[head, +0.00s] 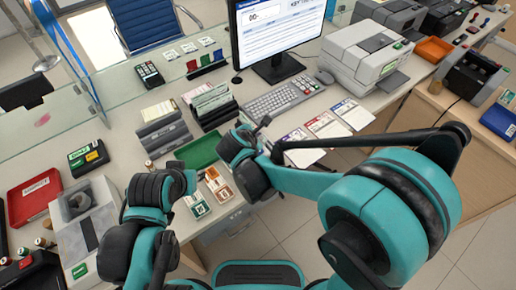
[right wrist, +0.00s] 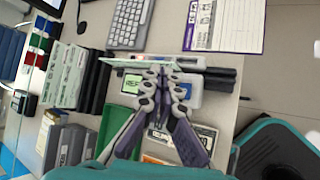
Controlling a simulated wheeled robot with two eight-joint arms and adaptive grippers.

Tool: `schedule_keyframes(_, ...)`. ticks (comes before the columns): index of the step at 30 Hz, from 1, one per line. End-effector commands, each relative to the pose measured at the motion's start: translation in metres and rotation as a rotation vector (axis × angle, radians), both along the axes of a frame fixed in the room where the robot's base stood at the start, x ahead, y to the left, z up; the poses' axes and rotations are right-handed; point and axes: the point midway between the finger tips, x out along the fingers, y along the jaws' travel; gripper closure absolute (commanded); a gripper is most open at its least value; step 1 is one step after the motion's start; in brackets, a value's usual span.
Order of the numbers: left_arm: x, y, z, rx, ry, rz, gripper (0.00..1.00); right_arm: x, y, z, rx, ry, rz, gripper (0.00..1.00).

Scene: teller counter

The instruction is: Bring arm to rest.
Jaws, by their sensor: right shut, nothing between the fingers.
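My right arm reaches in from the right over the counter (head: 330,90). My left arm (head: 150,215) is bent at the lower left, near the front edge of the counter. Its fingers cannot be made out.
The green tray (head: 200,150) and banded note bundles (head: 218,182) lie close to both grippers. A keyboard (head: 282,95), monitor (head: 275,30) and printer (head: 365,55) stand behind. A red tray (head: 35,195) is at left. Tiled floor (head: 300,215) is open in front.

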Motion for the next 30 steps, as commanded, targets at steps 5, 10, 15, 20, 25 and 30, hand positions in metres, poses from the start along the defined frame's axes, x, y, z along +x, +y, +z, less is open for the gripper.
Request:
schedule_keyframes(5, 0.000, 0.000, 0.000, 0.000, 0.000, 0.000, 0.71, 0.000, 0.000, 0.000, 0.000, 0.000, 0.000, 1.00)
schedule_keyframes(10, 0.000, 0.000, 0.000, 0.000, 0.000, 0.000, 0.71, 0.000, 0.000, 0.000, 0.001, 0.000, -0.001, 1.00)
schedule_keyframes(15, 0.000, 0.000, 0.000, 0.000, 0.000, 0.000, 0.71, -0.006, -0.019, 0.010, 0.083, -0.001, -0.082, 1.00)
schedule_keyframes(20, 0.000, 0.000, 0.000, 0.000, 0.000, 0.000, 0.71, -0.033, -0.071, 0.033, 0.355, -0.011, -0.351, 1.00)
schedule_keyframes(25, 0.000, 0.000, 0.000, 0.000, 0.000, 0.000, 0.71, -0.081, -0.125, 0.054, 0.719, -0.041, -0.731, 1.00)
schedule_keyframes(30, 0.000, 0.000, 0.000, 0.000, 0.000, 0.000, 0.71, -0.132, -0.160, 0.064, 1.069, -0.088, -1.110, 1.00)
